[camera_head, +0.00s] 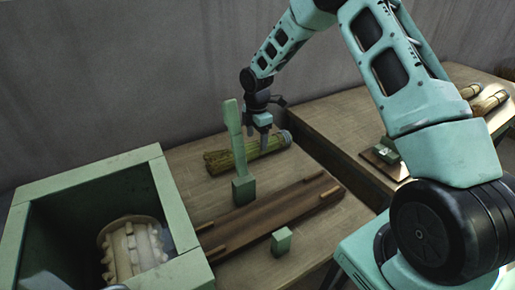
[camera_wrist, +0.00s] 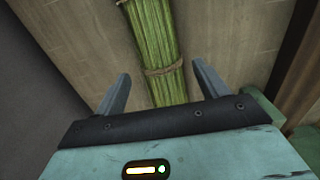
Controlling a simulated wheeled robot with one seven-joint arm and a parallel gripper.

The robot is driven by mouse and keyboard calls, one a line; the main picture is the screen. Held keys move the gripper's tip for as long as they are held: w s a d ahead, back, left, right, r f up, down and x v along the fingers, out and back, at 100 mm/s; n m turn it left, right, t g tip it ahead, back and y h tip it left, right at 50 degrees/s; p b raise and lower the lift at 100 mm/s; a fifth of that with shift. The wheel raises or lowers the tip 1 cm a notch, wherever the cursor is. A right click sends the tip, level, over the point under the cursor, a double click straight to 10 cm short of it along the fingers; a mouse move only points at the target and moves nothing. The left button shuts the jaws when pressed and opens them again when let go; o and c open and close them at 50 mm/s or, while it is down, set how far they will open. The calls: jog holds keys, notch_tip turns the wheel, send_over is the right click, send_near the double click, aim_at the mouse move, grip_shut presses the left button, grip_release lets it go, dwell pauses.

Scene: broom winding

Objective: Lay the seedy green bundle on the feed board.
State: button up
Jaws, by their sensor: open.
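The green bundle (camera_head: 228,158) lies on the wooden table behind the feed board, tied with cord. In the wrist view its green stalks (camera_wrist: 157,45) and a cord tie run between my fingers. My gripper (camera_head: 262,138) is above the bundle near its right part, with the fingers (camera_wrist: 159,88) open on either side of it. I cannot tell whether the fingers touch the bundle. The feed board (camera_head: 270,215) is a long dark brown board with lighter wooden strips at its ends, and its top is bare.
A green upright post (camera_head: 235,140) on a block stands between bundle and feed board. A small green block (camera_head: 282,241) sits in front of the board. A green box (camera_head: 75,190) with a pale toothed drum (camera_head: 133,250) is at left. A second table (camera_head: 345,130) holds other bundles (camera_head: 488,102) at right.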

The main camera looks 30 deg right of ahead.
aim_at(257, 142)
jog(key=shift+s+d+f+p, duration=0.1)
jog(key=shift+f+p, duration=0.3)
jog(key=shift+f, duration=1.95)
jog(key=c, duration=1.1)
jog(key=shift+c, duration=0.3)
jog(key=shift+r, duration=0.15)
